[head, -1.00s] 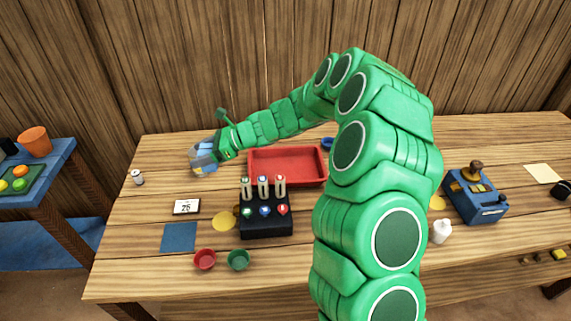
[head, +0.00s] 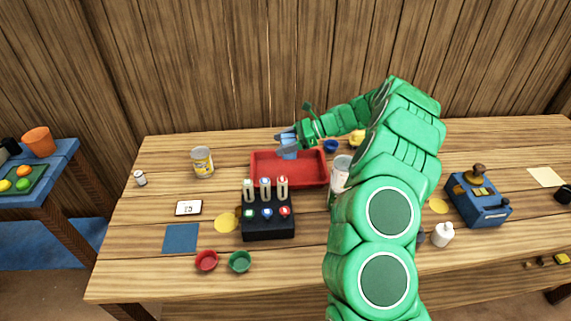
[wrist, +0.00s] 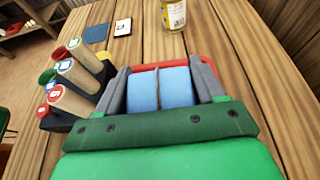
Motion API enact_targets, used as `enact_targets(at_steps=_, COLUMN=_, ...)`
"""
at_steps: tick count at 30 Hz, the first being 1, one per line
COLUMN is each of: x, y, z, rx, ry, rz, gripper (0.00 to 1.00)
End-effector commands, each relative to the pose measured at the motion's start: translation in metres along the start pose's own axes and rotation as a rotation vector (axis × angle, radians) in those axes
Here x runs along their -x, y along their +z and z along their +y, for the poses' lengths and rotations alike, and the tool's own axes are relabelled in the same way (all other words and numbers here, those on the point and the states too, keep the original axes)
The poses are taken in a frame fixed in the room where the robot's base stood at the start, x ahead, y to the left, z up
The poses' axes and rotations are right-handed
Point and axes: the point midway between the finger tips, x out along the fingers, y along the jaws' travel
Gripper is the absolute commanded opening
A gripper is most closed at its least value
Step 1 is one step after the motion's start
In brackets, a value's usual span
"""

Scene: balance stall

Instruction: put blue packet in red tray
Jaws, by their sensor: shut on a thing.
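The red tray (head: 262,178) lies on the wooden table near the middle, behind the black holder. My gripper (head: 287,141) is over the back part of the tray, seen from the head. It is shut on the blue packet (head: 289,153), which hangs between the fingers over the tray. I cannot tell whether the packet touches the tray floor.
A black holder (head: 268,229) with several upright pieces stands just in front of the tray. A yellow-labelled can (head: 203,162) stands to the left, and another can (head: 340,175) stands close to the tray's right side. A small blue bowl (head: 330,146) is behind right. The table's left front is partly clear.

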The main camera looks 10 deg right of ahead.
Motion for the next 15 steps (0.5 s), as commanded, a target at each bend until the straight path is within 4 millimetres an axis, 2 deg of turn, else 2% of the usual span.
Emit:
enact_targets(at_steps=7, x=-0.016, y=-0.038, z=0.001, rx=-0.005, ry=0.001, rz=0.002, gripper=0.31)
enact_targets(at_steps=15, x=-0.023, y=-0.053, z=0.000, rx=-0.002, ry=0.000, rz=0.001, gripper=0.31)
